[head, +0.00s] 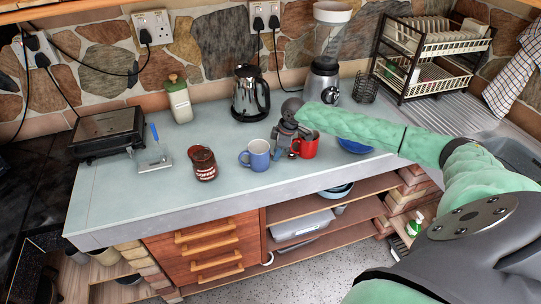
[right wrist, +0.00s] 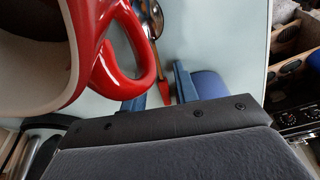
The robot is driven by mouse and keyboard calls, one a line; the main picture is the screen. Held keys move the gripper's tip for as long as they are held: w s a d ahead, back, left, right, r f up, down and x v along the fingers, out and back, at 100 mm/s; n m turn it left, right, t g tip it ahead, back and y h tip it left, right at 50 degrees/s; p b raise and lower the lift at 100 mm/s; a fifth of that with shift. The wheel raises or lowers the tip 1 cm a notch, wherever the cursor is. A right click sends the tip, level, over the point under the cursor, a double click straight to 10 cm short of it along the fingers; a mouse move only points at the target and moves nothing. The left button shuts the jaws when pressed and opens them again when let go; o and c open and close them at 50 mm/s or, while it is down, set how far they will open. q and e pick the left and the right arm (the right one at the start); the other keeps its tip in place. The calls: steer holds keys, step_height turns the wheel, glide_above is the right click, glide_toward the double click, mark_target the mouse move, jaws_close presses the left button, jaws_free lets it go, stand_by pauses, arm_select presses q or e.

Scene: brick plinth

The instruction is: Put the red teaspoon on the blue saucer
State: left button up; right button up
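The blue saucer (head: 355,146) lies on the counter at right, partly hidden behind my right arm. My right gripper (head: 287,146) is low over the counter between the blue mug (head: 256,155) and the red mug (head: 306,146). In the right wrist view, my right gripper (right wrist: 160,94) has its fingers apart. A narrow red handle (right wrist: 165,92), seemingly the red teaspoon's, shows between them, with shiny metal (right wrist: 150,18) above it. I cannot tell whether the fingers touch it. The red mug's handle (right wrist: 142,72) is close beside the left finger. My left gripper is out of view.
A kettle (head: 250,93), a blender (head: 323,75) and a dish rack (head: 430,50) stand at the back. The front left counter is clear.

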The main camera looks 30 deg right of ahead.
jaws_close()
stand_by(0.3)
